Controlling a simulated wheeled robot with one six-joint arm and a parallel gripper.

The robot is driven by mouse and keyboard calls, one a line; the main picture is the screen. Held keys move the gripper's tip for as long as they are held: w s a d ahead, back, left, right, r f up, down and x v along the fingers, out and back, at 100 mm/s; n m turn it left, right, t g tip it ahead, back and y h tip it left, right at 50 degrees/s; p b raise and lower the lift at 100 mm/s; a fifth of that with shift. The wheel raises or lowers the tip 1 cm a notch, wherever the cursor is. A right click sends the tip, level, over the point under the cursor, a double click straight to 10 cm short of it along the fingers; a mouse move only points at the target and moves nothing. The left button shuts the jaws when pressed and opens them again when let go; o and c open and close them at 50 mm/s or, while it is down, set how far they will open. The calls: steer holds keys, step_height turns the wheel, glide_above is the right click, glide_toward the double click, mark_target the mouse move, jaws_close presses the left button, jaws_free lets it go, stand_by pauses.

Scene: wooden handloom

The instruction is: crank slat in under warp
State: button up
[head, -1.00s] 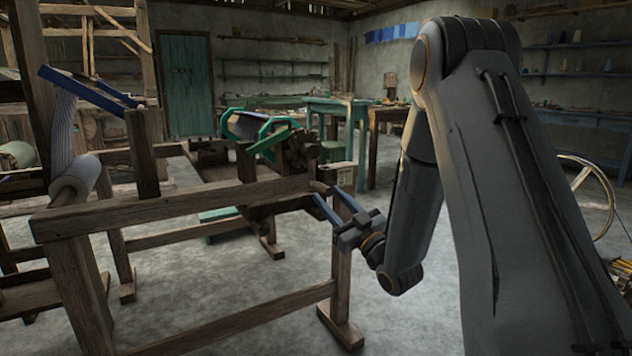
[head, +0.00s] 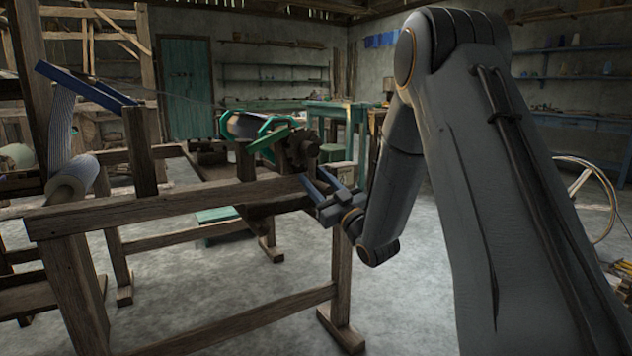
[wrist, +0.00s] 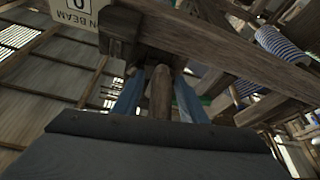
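My gripper (head: 312,172) is at the right end of the loom's front rail, by the top of the right post. In the wrist view my two blue fingers (wrist: 158,88) stand apart on either side of a wooden crank handle (wrist: 161,92), with a visible gap on the left. The handle points back toward my palm from a dark wooden block (wrist: 122,30). Striped warp cloth hangs to a roll (head: 72,178) at the left, and a striped roll (wrist: 280,45) shows in the wrist view. I cannot make out the slat with certainty.
A beam with teal end plates (head: 262,130) lies behind the rail (head: 170,208). A blue bar (head: 85,82) slants at the upper left. An upside-down sign (wrist: 78,12) reads "ON BEAM 0". A spoked wheel (head: 590,195) stands at right. Bare floor lies below the loom.

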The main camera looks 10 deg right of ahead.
jaws_close()
